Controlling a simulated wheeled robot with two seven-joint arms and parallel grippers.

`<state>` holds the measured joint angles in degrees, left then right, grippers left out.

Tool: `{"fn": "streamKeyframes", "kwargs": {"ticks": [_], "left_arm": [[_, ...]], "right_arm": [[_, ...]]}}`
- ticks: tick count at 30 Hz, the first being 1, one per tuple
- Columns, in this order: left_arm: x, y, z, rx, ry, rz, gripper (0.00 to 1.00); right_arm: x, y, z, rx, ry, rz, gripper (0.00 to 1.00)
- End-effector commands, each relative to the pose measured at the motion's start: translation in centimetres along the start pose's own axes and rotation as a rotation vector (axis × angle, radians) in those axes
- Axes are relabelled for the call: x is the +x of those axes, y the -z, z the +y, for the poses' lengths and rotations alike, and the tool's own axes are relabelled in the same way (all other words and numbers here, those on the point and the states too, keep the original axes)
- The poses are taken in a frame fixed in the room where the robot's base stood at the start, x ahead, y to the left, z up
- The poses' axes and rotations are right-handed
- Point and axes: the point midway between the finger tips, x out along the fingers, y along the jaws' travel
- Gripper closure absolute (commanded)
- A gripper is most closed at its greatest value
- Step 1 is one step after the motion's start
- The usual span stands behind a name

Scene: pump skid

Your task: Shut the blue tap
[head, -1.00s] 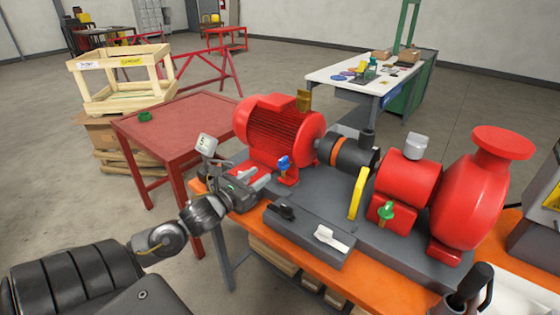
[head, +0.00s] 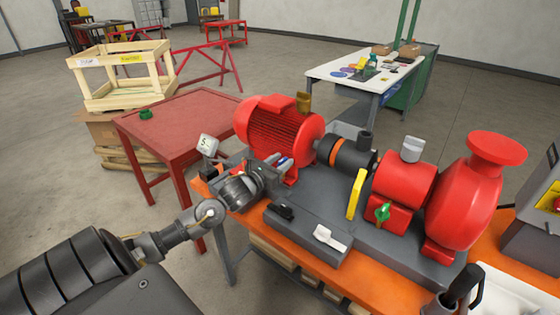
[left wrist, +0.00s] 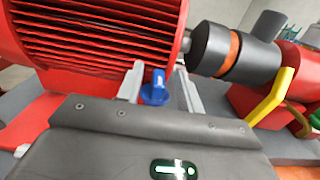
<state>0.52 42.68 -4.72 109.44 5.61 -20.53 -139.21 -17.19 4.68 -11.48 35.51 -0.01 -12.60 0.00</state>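The blue tap (left wrist: 155,88) stands low in front of the red motor (left wrist: 95,40). In the left wrist view it sits between the two open fingers of my left gripper (left wrist: 158,82), with the fingers on either side and a gap to the right one. In the head view the left gripper (head: 283,164) covers most of the tap, and only a bit of blue shows. Whether a finger touches the tap I cannot tell.
A green tap (head: 382,212) and a yellow guard (head: 356,195) are to the right on the skid. A red table (head: 180,125) stands at left.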

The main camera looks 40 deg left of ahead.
Motion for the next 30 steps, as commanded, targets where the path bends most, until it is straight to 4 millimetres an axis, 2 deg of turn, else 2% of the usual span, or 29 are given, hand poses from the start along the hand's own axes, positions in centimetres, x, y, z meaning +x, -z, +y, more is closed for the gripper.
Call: {"fn": "streamKeyframes", "kwargs": {"ticks": [4, 5, 13, 23, 30], "left_arm": [[0.0, 0.0, 0.0, 0.0, 0.0, 0.0, 0.64], [0.0, 0.0, 0.0, 0.0, 0.0, 0.0, 0.66], [0.0, 0.0, 0.0, 0.0, -0.001, 0.0, 1.0], [-0.1, 0.2, 0.2, 0.003, 0.03, 0.0, 1.0], [0.0, 0.6, 0.5, 0.008, 0.161, 0.0, 1.0]], "right_arm": [[0.0, 0.0, 0.0, 0.0, 0.0, 0.0, 0.64], [0.0, 0.0, 0.0, 0.0, 0.0, 0.0, 0.64], [0.0, 0.0, 0.0, 0.0, 0.0, 0.0, 0.64], [0.7, 0.0, -0.1, 0.001, 0.001, 0.0, 0.64], [3.3, -0.2, -0.3, 0.002, 0.002, 0.001, 0.64]]}}
